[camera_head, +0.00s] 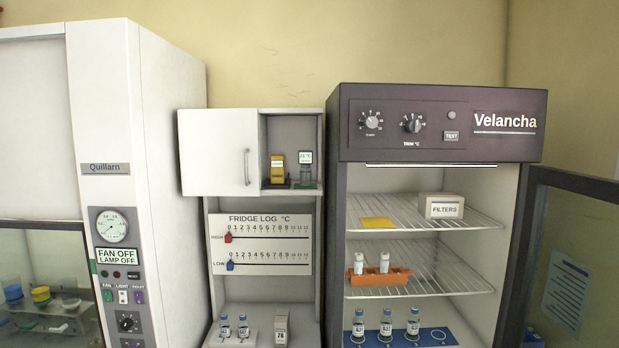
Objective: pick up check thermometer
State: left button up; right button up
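A small device with a pale display (305,158) stands upright in the open compartment of the wall cabinet. It looks like the check thermometer; its display text is too small to read surely. A yellow and dark device (277,168) stands just to its left on the same shelf. Neither of my grippers is in view.
The cabinet's white door (215,153) is shut left of the open compartment. A fridge log board (260,243) hangs below. An orange rack (379,277) and a filters box (441,207) are inside.

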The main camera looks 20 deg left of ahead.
aim_at(304, 157)
jog(key=i+j+z, duration=0.2)
jog(key=j, duration=0.2)
jog(key=i+j+z, duration=0.2)
jog(key=j, duration=0.2)
jog(key=j+z, duration=0.15)
jog(key=j, duration=0.25)
jog(key=j+z, duration=0.2)
jog(key=j, duration=0.25)
jog(key=i, duration=0.05)
